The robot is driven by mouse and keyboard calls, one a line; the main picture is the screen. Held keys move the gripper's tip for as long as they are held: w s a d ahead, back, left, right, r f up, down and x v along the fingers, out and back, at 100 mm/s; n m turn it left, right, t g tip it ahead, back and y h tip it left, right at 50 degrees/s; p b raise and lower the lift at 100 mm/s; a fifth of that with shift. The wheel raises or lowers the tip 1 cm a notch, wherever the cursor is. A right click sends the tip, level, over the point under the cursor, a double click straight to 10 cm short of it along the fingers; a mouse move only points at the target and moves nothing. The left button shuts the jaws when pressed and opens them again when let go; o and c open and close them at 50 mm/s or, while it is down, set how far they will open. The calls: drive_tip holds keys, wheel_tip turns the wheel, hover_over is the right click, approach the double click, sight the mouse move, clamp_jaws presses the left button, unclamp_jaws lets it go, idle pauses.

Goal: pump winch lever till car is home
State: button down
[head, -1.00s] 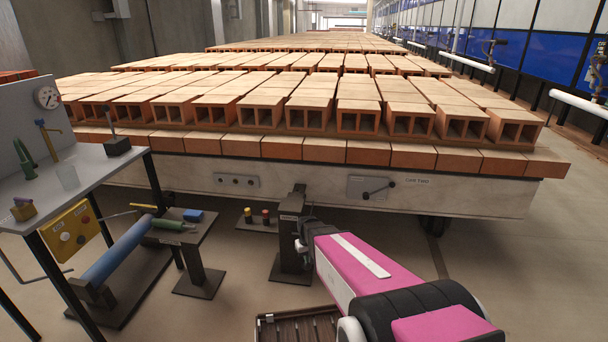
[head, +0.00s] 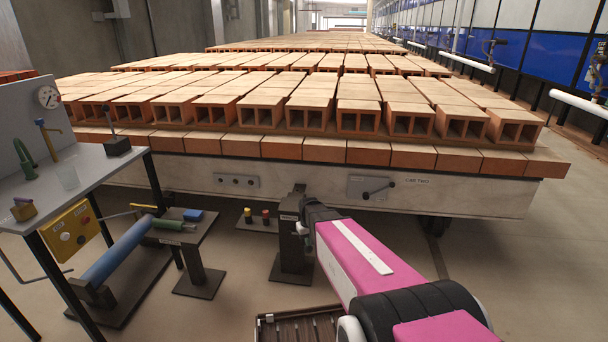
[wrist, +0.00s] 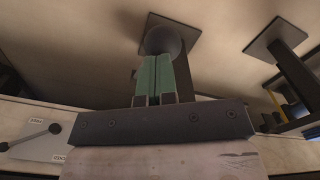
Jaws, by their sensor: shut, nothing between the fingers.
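The kiln car (head: 330,178) is a long pale-sided deck loaded with rows of hollow bricks. A dark post (head: 290,240) on a floor plate stands in front of it, with a narrow upright piece at its top that may be the winch lever (head: 299,188). My gripper is at the post, its fingers hidden in the head view. In the wrist view my gripper (wrist: 161,60) has its green fingers together and empty. A dark round knob (wrist: 163,38) lies at or just beyond the tips; I cannot tell whether they touch.
A plate with a small lever (head: 371,188) is on the car's side. A bench (head: 75,170) with a gauge and yellow button box stands left, beside a blue roller (head: 118,250) and a small stand (head: 190,228). Floor at right is open.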

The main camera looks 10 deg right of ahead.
drive_tip(key=shift+w+d+r, duration=0.2)
drive_tip(key=shift+w+r, duration=0.5)
drive_tip(key=shift+r, duration=0.3)
drive_tip(key=shift+w+d+r, duration=0.2)
drive_tip(key=shift+w+r, duration=0.45)
drive_tip(key=shift+r, duration=0.3)
drive_tip(key=w+r, duration=0.1)
drive_tip(key=w+d+r, duration=0.1)
drive_tip(key=shift+w+r, duration=0.3)
drive_tip(key=shift+r, duration=0.1)
wheel_tip(320, 180, up, 7)
drive_tip(key=s+f+m, duration=0.2)
drive_tip(key=s+f, duration=0.1)
drive_tip(key=s, duration=1.8)
drive_tip(key=shift+s, duration=0.15)
